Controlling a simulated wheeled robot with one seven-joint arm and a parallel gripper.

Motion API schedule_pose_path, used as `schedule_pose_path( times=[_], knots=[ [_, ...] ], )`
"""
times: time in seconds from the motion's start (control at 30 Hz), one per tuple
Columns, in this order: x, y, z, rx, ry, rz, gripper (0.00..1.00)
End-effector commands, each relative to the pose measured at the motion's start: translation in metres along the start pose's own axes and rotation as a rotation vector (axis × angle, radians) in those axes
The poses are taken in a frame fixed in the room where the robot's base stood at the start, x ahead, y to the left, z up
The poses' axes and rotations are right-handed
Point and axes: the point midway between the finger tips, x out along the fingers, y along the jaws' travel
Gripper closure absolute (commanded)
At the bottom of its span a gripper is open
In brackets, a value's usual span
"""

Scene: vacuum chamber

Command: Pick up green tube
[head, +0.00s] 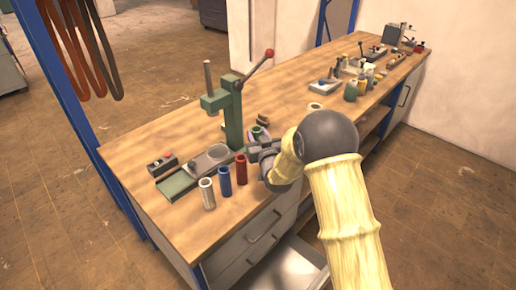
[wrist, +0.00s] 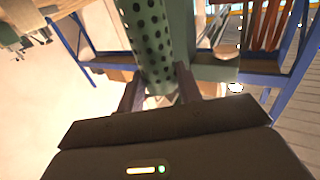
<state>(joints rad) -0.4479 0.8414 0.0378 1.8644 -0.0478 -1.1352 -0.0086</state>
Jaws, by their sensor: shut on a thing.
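The green tube (wrist: 150,38) is dark-spotted, or perforated, and stands between my gripper's two fingers in the wrist view. My gripper (wrist: 158,88) is shut on it; its lower end is partly hidden by the fingers and gripper body. In the head view my gripper (head: 254,147) is at the near side of the bench, just right of the green press, and my arm hides part of that area. I cannot tell there whether the tube touches the bench.
White (head: 207,194), blue (head: 225,182) and red (head: 241,169) tubes stand in a row at the bench's front edge. The green press (head: 232,115) with a red-knobbed lever stands close behind my gripper. Bottles and small devices (head: 360,80) fill the far end. A drawer (head: 290,268) is open below.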

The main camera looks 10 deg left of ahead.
Motion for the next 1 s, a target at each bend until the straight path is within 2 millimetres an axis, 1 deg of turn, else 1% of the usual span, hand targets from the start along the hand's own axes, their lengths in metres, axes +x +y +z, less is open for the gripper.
schedule_pose_path(
  times=[0.03, 0.17, 0.3, 0.8, 0.87, 1.0],
  knots=[
    [0.000, 0.000, -0.008, 0.000, 0.003, 0.001, 0.87],
    [0.000, 0.000, -0.020, 0.000, 0.000, 0.001, 0.87],
    [0.000, 0.000, -0.023, 0.000, -0.002, 0.001, 0.87],
    [0.000, 0.000, -0.024, 0.001, -0.001, 0.000, 0.87],
    [0.000, 0.000, -0.027, 0.001, 0.000, 0.000, 0.87],
    [0.001, -0.003, -0.044, 0.001, 0.002, -0.004, 0.87]
  ],
)
